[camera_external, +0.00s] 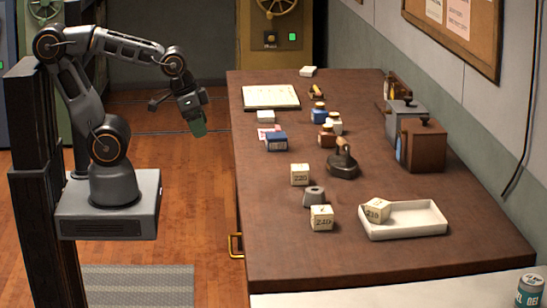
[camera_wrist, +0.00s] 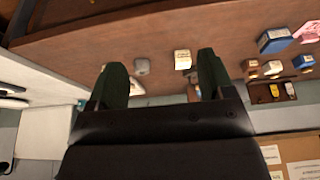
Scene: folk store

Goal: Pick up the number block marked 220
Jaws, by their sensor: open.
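A cream block (camera_external: 300,174) whose marking seems to read 220 stands on the brown counter (camera_external: 285,245), left of a dark round-based object with a handle. A similar block (camera_external: 321,217) stands nearer the camera, and another (camera_external: 377,210) sits tilted in the white tray (camera_external: 415,232); their markings are harder to read. My gripper (camera_external: 198,125) is open and empty, in the air left of the counter, apart from every block. In the wrist view its two dark green fingers (camera_wrist: 160,75) are spread, with a cream block (camera_wrist: 182,59) beyond them, its marking unreadable.
A grey piece (camera_external: 314,196) lies between the two blocks on the counter. The dark handled object (camera_external: 342,165) stands just right of the upper block. A blue box (camera_external: 276,141) and several small bottles stand farther back. The counter's left edge strip is clear.

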